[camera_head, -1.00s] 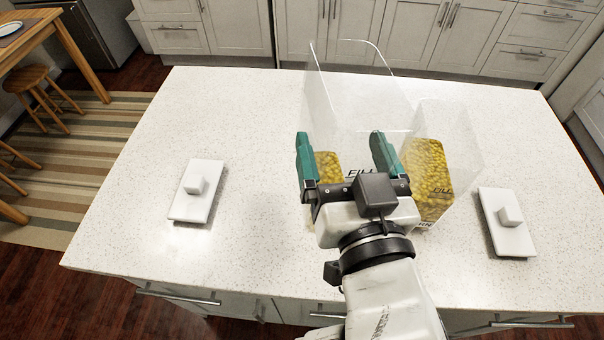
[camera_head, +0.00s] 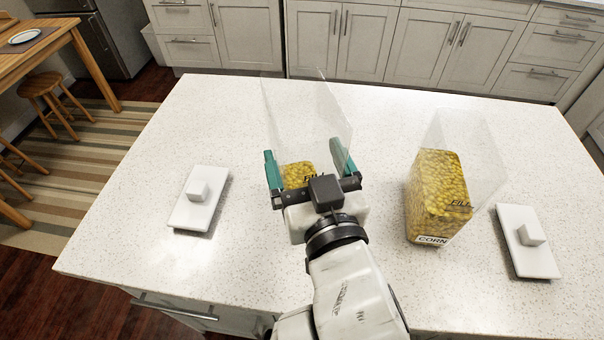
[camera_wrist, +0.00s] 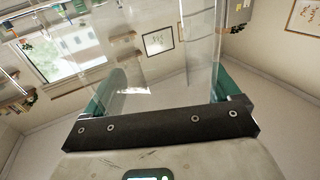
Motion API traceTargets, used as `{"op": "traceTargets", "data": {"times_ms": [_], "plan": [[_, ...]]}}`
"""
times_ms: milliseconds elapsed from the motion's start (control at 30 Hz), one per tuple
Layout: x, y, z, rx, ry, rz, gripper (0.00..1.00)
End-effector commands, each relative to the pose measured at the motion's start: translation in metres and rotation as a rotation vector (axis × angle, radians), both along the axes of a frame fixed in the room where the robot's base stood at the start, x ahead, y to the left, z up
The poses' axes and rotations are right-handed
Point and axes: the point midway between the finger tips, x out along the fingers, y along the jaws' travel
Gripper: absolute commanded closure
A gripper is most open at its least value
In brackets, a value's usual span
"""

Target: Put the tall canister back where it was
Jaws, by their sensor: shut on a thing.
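The tall canister (camera_head: 299,120) is a clear open-topped box with yellow corn low inside it. My gripper (camera_head: 308,160) is shut on it, with one teal finger on each side. It is over the left-middle part of the counter, and my wrist hides its base, so I cannot tell whether it touches the counter. In the wrist view the canister's clear walls (camera_wrist: 165,65) rise between the fingers (camera_wrist: 165,95). A second clear canister (camera_head: 438,200), fuller of corn and labelled CORN, stands on the counter to the right, apart from my gripper.
The speckled white counter (camera_head: 130,230) carries a white lid with a knob (camera_head: 199,205) at the left and another white lid (camera_head: 527,245) at the right. The counter is clear between the left lid and the held canister, and behind both canisters.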

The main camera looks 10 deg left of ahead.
Motion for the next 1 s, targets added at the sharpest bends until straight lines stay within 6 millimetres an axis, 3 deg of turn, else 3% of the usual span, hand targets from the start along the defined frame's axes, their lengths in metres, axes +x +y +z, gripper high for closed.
{"op": "traceTargets", "data": {"times_ms": [200,367,600,1000], "plan": [[0.023,0.007,-0.029,0.002,-0.001,0.0,0.64],[0.029,0.009,-0.037,0.001,-0.002,0.0,0.64],[0.032,0.01,-0.067,0.0,0.0,0.001,0.64],[0.032,0.01,-0.073,0.002,-0.002,0.001,0.64]]}}
